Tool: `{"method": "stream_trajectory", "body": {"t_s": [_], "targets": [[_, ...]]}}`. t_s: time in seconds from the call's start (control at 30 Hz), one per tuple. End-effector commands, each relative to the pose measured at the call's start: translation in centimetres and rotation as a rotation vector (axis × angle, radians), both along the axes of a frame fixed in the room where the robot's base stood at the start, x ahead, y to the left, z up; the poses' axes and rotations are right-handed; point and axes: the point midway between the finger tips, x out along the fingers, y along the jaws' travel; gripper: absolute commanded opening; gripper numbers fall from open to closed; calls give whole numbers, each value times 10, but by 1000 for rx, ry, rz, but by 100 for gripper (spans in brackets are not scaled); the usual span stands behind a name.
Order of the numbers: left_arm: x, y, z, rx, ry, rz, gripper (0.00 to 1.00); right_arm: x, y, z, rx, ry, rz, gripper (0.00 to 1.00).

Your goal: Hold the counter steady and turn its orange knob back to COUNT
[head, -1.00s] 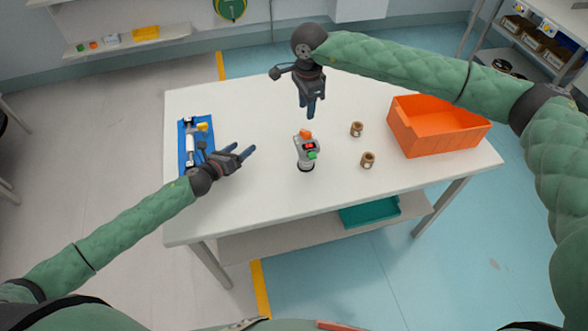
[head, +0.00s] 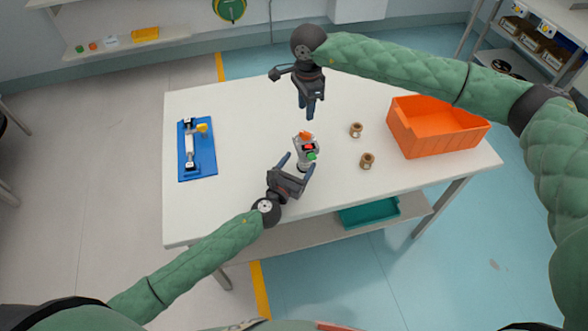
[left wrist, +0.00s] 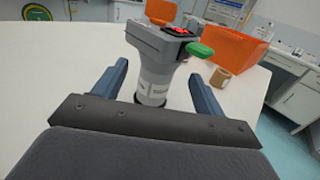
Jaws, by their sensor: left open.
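The counter (head: 300,161) stands on the white table, a grey device with a red display, a green lever and an orange knob (head: 305,135) on top. In the left wrist view the counter's grey body (left wrist: 154,82) stands between my open fingers, with a gap on each side, and the orange knob (left wrist: 161,10) is cut by the top edge. My left gripper (head: 297,164) is open at the counter's near side. My right gripper (head: 309,116) points down just beyond the orange knob, apart from it; its fingers look close together, and their gap is unclear.
Two small brown spools (head: 356,130) stand right of the counter, before an orange bin (head: 436,138). A blue board with a fixture (head: 204,164) lies at the table's left. A teal tray (head: 368,213) sits on the lower shelf. The table's middle left is clear.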

Motion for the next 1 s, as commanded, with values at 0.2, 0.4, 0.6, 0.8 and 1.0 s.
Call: {"method": "stream_trajectory", "body": {"t_s": [0.2,0.4,0.6,0.8,1.0], "targets": [[28,-13,0,0,-1,1,71,0,0,0,0,0,0,36],[43,-19,0,0,1,1,71,0,0,0,0,0,0,36],[47,-21,0,0,0,0,71,0,0,0,0,0,0,36],[47,-21,0,0,1,0,65,0,0,0,0,0,0,36],[47,-21,0,0,1,0,26,0,0,0,0,0,0,36]]}}
